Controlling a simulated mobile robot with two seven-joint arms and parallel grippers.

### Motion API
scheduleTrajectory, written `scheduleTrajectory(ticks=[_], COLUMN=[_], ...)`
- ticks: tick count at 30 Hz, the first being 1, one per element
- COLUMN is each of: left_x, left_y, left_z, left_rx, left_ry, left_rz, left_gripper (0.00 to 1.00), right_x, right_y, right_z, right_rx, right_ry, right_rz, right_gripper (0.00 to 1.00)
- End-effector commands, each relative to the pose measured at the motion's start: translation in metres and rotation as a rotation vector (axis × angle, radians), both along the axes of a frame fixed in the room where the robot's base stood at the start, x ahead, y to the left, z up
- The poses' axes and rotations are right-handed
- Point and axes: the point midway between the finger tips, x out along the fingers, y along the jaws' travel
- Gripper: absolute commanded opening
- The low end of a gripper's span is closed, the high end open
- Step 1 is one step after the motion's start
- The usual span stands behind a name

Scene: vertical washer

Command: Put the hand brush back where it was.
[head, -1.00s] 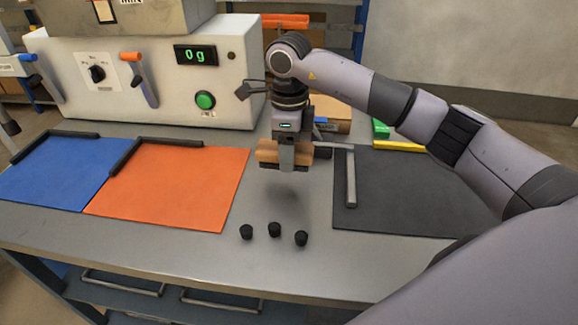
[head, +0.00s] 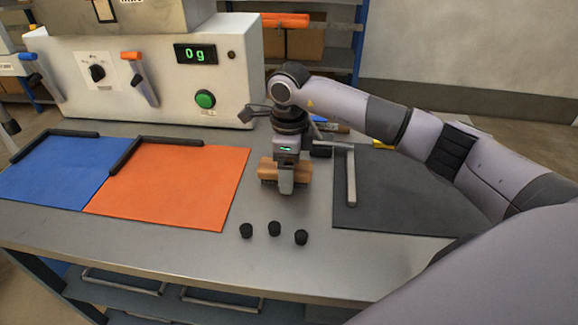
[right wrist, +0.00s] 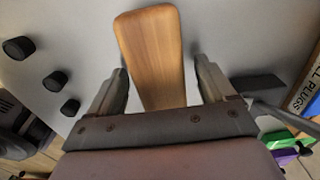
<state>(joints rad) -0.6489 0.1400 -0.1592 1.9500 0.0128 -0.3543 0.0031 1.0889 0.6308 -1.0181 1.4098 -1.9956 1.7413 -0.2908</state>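The hand brush (head: 269,171), with a light wooden body, is low at the table surface between the orange mat and the dark mat in the head view. My right gripper (head: 286,184) points down over it, one finger in front of the wood. In the right wrist view the wood (right wrist: 152,50) lies between the two fingers of the right gripper (right wrist: 160,75). Grey surface shows between the wood and the right-hand finger, so the gripper looks open around it. The bristles are hidden. My left gripper is not in view.
Three small black plugs (head: 274,229) stand in front of the brush. An orange mat (head: 180,185) and blue mat (head: 55,175) lie left, a dark mat (head: 410,190) with a grey bar (head: 351,178) right. A white machine (head: 235,60) reading 0 g stands behind.

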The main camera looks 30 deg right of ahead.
Motion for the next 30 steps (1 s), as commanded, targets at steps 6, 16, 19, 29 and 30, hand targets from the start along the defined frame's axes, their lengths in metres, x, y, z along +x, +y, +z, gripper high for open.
scheduleTrajectory(ticks=[6, 16, 19, 29, 30], left_x=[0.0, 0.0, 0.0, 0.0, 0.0], left_y=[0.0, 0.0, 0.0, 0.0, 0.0], left_z=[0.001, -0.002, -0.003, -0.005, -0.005], left_rx=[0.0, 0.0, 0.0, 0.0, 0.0], left_ry=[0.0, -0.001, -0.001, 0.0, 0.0], left_rz=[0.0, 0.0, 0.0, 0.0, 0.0], left_gripper=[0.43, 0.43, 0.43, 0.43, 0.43], right_x=[0.0, 0.001, 0.001, 0.0, 0.0], right_y=[0.0, 0.0, 0.0, 0.0, 0.0], right_z=[0.002, 0.053, 0.075, 0.12, 0.122], right_rx=[0.0, 0.0, 0.0, 0.0, 0.0], right_ry=[0.0, -0.006, -0.006, 0.0, 0.0], right_rz=[-0.001, 0.0, 0.0, -0.001, -0.001], right_gripper=[0.83, 0.83, 0.83, 0.83, 0.83])
